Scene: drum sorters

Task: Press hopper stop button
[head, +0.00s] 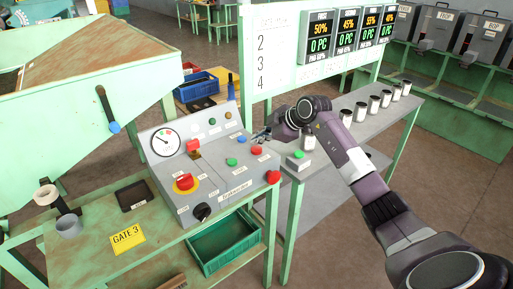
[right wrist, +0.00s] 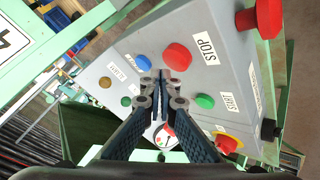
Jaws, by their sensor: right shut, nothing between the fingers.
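The grey sloped control panel (head: 216,196) stands on the green bench and carries several coloured buttons. A red button (right wrist: 177,57) beside a STOP label (right wrist: 203,47) shows in the right wrist view; the same panel has a red button (head: 256,150) near its right edge in the head view. I cannot read the word hopper on any label. My right gripper (head: 263,134) is shut and empty, over the panel's upper right edge. In the right wrist view its fingertips (right wrist: 160,76) overlap the panel just beside the red button; contact is not visible. My left gripper is out of view.
A green START button (right wrist: 205,101) and a blue button (right wrist: 143,62) flank the fingers. The panel also holds a red mushroom button on yellow (head: 184,182) and a gauge (head: 166,142). A small box with a green button (head: 299,155) stands on the table to the right, near several cups.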

